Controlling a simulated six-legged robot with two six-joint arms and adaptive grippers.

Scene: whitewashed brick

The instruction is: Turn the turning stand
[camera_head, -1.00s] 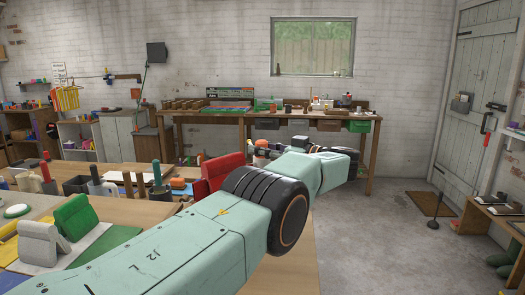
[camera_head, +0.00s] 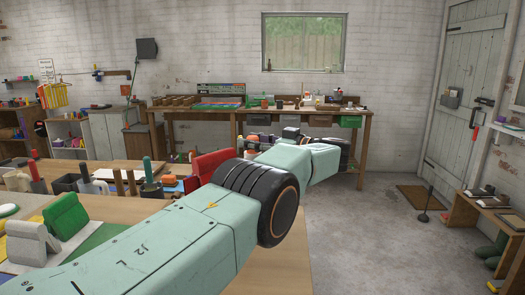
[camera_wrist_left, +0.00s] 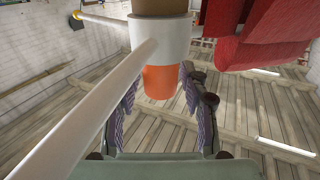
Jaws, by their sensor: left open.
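What I take for the turning stand shows in the left wrist view: a white hub (camera_wrist_left: 160,38) with an orange cap (camera_wrist_left: 160,82), a brown post part and long pale rods running out from it. One white rod (camera_wrist_left: 80,110) crosses to the lower left corner. My left gripper (camera_wrist_left: 157,95) is open, with its ridged fingers on either side of the orange cap; I cannot tell whether they touch it. In the head view my left gripper (camera_head: 257,139) is small and partly hidden at the end of my arm. My right gripper is in neither view.
A red panel-like object (camera_head: 209,165) is close to the gripper and also fills the upper right of the wrist view (camera_wrist_left: 265,30). The left table carries a green object (camera_head: 66,214) and several tools. A workbench (camera_head: 235,112) stands along the wall.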

